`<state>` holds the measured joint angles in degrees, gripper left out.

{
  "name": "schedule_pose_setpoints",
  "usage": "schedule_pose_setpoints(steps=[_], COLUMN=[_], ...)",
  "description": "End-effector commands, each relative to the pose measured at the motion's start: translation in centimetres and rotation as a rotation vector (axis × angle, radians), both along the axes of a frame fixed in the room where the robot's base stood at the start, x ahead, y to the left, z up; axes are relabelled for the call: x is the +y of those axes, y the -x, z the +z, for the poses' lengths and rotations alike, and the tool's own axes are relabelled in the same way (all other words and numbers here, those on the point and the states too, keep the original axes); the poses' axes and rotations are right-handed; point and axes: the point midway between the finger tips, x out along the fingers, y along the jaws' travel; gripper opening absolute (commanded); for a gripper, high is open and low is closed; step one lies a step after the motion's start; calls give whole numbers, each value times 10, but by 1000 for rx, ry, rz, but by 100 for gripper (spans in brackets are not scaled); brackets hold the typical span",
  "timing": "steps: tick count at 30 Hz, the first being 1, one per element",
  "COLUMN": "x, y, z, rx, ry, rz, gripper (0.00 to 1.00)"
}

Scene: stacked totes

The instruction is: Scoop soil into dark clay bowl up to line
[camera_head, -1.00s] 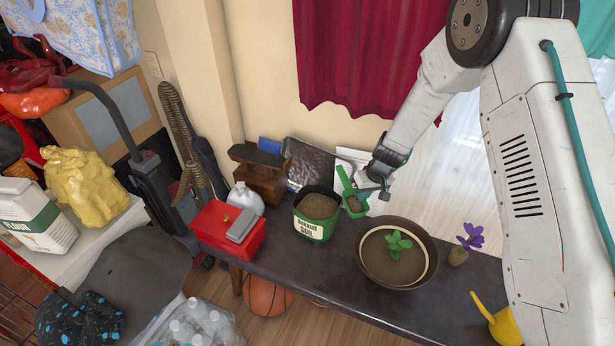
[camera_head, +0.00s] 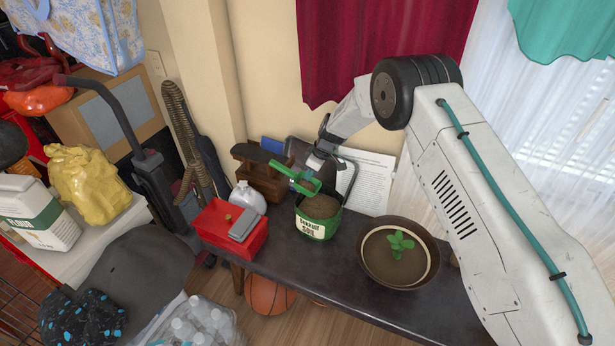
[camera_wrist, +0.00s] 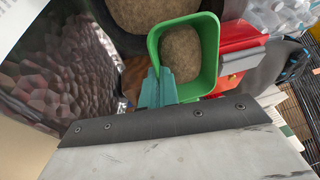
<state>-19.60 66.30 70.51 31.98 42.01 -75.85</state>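The dark clay bowl (camera_head: 366,273) stands on the bench, holding brown soil and a small green seedling (camera_head: 401,242). A pale ring runs inside its rim above the soil. The green soil bag (camera_head: 318,227) stands left of it, open and full of soil. My gripper (camera_head: 312,172) is shut on the green scoop (camera_head: 306,187), above the back of the bag. In the wrist view, my gripper's teal fingers (camera_wrist: 159,91) grip the scoop (camera_wrist: 214,45) at its wall or handle. Brown soil shows inside the scoop; the bag's soil is partly visible beyond.
A red box (camera_head: 213,240) and white jug (camera_head: 248,198) stand left of the bag. A wooden stand (camera_head: 262,182) and a printed sheet (camera_head: 373,180) are behind. Bare bench (camera_head: 300,268) shows in front of the bag. My arm covers the bench's right end.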

Motion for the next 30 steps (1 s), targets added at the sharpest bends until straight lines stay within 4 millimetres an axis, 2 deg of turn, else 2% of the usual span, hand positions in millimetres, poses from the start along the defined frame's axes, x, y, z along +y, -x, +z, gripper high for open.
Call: schedule_pose_setpoints(steps=[22, 30], x=[-22, -26], y=[8, 9], z=[28, 35], rx=[-216, -266], ry=[-603, -727], rz=[-10, -6], gripper=[0, 0])
